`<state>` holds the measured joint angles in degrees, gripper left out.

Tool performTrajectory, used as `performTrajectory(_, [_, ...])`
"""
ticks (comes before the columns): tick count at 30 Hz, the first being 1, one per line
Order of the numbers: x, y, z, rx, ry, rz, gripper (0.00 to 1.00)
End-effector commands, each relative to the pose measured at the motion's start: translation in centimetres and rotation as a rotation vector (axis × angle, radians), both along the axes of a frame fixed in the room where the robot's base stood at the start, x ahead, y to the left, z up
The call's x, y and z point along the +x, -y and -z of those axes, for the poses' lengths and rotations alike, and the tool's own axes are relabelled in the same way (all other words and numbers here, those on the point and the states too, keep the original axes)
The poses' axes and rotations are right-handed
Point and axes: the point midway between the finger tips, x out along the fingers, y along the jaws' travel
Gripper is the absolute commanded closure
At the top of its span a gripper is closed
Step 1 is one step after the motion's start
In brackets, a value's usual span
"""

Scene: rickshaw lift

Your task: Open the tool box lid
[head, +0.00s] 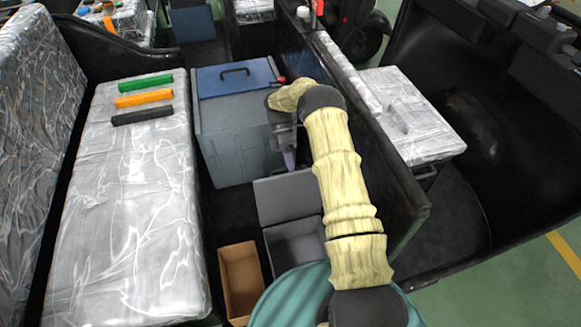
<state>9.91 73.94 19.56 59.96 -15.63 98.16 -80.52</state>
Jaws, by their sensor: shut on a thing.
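A dark grey open box (294,245) sits on the floor in the middle of the view, with its inside partly showing. A grey panel that looks like its lid (285,198) stands raised at the far side. My gripper (289,162) points down at the far upper edge of this panel and looks shut on it. The exact contact is too small to see. Behind stands a larger grey box (222,140) with a blue lid (215,80) and a black handle; that lid is shut. My arm hides the right side of the open box.
A small open brown box (240,282) is left of the grey box. A plastic-wrapped bench (140,225) holds green, orange and black bars (145,83). A dark partition (390,165) rises close to my arm on the right, with a wrapped seat (420,125) beyond.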

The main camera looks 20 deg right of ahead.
Motion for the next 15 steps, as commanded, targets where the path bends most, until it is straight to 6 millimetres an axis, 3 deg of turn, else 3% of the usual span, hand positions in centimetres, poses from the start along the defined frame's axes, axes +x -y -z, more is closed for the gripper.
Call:
performTrajectory(2, [-0.27, -0.19, 0.96, 0.005, -0.004, -0.002, 1.0])
performTrajectory(3, [-0.27, -0.2, 0.95, 0.005, -0.004, -0.002, 0.84])
performTrajectory(6, [-0.24, -0.19, 0.84, 0.004, -0.003, -0.001, 0.66])
performTrajectory(15, [-0.11, -0.13, 0.42, 0.004, -0.001, 0.0, 0.66])
